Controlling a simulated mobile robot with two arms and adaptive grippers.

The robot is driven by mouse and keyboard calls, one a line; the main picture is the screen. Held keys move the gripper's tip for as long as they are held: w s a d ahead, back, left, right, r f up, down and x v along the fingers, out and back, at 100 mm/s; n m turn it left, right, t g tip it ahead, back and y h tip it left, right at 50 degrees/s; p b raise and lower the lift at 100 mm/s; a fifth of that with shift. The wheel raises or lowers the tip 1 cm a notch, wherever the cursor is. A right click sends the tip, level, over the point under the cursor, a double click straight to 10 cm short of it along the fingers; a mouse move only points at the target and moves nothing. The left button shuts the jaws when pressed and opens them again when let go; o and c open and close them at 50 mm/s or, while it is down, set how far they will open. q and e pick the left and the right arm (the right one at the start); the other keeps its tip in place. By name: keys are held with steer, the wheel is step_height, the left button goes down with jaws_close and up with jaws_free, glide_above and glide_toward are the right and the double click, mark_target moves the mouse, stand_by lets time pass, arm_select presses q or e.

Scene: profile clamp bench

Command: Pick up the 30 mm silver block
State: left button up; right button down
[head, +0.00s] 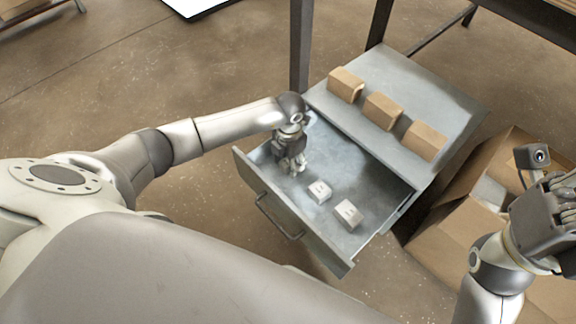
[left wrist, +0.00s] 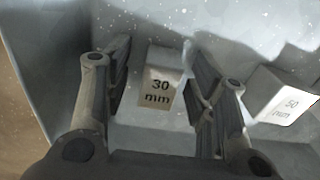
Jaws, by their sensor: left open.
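The silver block marked "30 mm" (left wrist: 162,82) lies on the drawer floor in the left wrist view. It sits between the two fingers of my left gripper (left wrist: 165,98), with a gap on each side. In the head view my left gripper (head: 292,164) is low over the back left part of the open drawer (head: 330,262), and it hides most or all of this block. The gripper is open and empty. My right gripper (head: 548,212) is at the right edge of the head view, away from the drawer; its fingers are not clear.
A block marked "50 mm" (left wrist: 284,102) lies right of the fingers. The head view shows two pale blocks in the drawer, one nearer (head: 319,192) and one farther right (head: 348,213). Cardboard boxes (head: 382,110) stand on the cabinet top. An open carton (head: 450,232) is at right.

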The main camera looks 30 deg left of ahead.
arm_select(q)
steer(key=c, duration=1.1)
